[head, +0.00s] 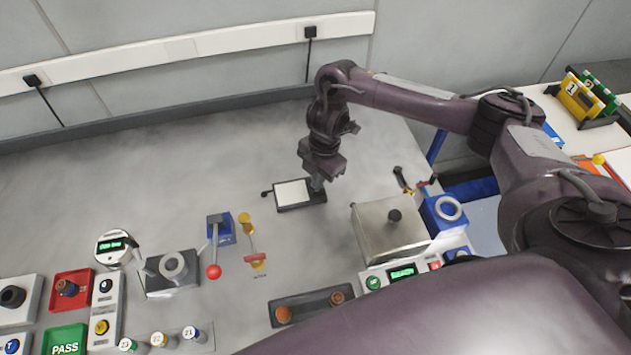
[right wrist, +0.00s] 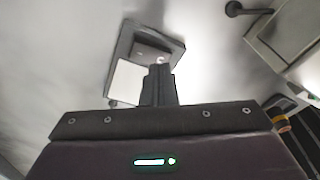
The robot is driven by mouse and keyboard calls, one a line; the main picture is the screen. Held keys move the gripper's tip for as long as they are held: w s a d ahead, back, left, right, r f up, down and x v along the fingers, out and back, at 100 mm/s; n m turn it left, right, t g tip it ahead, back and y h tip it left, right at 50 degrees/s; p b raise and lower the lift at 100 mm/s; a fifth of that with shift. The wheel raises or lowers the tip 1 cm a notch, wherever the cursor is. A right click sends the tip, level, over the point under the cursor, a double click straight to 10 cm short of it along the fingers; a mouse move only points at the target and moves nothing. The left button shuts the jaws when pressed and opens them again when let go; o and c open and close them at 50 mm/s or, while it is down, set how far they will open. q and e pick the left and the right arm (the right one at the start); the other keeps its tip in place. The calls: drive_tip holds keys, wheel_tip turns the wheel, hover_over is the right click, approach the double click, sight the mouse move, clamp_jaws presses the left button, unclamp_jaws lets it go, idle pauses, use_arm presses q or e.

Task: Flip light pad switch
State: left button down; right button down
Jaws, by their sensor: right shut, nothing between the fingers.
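The light pad (head: 293,194) lies on the grey bench near its middle, a flat dark frame with a white panel. In the right wrist view the light pad (right wrist: 129,81) shows its white panel and a dark switch part (right wrist: 152,50) at its far end. My right gripper (head: 317,184) points down at the pad's right end, its fingers shut and empty. In the right wrist view the fingertips (right wrist: 158,70) overlap the pad beside the switch part; I cannot tell whether they touch it. My left gripper is not in view.
A metal box with a dark knob (head: 388,228) stands to the right of the pad. A lever with a red ball (head: 214,271) and other control panels line the front left. A white power rail (head: 200,45) runs along the wall. The bench left of the pad is clear.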

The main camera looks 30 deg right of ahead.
wheel_tip(320, 180, up, 6)
drive_tip(key=p, duration=0.4)
drive_tip(key=shift+f+p, duration=0.15)
drive_tip(key=shift+p, duration=0.25)
drive_tip(key=shift+s, duration=0.1)
